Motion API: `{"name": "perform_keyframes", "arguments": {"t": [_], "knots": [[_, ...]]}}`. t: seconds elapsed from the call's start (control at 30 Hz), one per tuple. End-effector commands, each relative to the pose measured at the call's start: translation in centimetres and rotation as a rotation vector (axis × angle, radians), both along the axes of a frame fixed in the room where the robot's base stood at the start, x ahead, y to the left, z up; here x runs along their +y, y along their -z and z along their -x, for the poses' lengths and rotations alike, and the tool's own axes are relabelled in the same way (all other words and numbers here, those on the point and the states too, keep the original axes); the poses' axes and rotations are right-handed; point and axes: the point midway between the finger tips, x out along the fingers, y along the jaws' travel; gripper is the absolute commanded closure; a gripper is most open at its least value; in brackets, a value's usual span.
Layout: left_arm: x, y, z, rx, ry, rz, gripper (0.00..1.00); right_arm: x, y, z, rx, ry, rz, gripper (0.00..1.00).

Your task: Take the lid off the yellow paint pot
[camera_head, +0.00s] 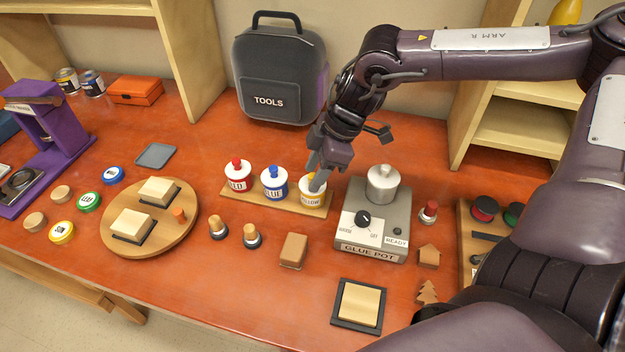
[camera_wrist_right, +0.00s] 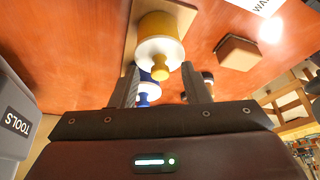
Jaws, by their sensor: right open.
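The yellow paint pot (camera_head: 312,200) stands at the right end of a wooden strip, with its white lid on. In the right wrist view the pot (camera_wrist_right: 158,24) shows its white lid (camera_wrist_right: 160,50) and yellow knob (camera_wrist_right: 160,70). My right gripper (camera_head: 317,181) is open and points down at the pot from above, partly hiding the lid in the head view. In the wrist view the knob appears between the two fingertips (camera_wrist_right: 161,68); I cannot tell whether they touch it. My left gripper is not in view.
The blue pot (camera_head: 274,184) and red pot (camera_head: 238,177) stand left of the yellow pot on the strip (camera_head: 257,200). The glue pot machine (camera_head: 372,225) stands close on the right. A tools case (camera_head: 281,75) stands behind. A wooden block (camera_head: 293,251) lies in front.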

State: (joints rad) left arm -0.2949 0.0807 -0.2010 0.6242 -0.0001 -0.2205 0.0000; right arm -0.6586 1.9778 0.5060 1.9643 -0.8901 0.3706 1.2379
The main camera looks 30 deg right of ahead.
Motion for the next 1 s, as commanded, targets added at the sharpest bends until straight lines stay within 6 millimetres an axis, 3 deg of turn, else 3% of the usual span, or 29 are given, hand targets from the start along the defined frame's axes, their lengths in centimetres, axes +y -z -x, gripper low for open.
{"name": "perform_keyframes", "arguments": {"t": [0.17,0.5,1.0], "knots": [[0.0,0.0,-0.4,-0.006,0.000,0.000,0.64,0.0,0.0,0.0,0.000,0.000,0.000,0.58],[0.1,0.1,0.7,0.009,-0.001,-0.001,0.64,0.0,0.0,0.0,0.000,0.000,0.000,1.00],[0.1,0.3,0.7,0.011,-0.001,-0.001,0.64,0.0,-0.9,-0.1,-0.002,-0.001,0.000,1.00]]}}
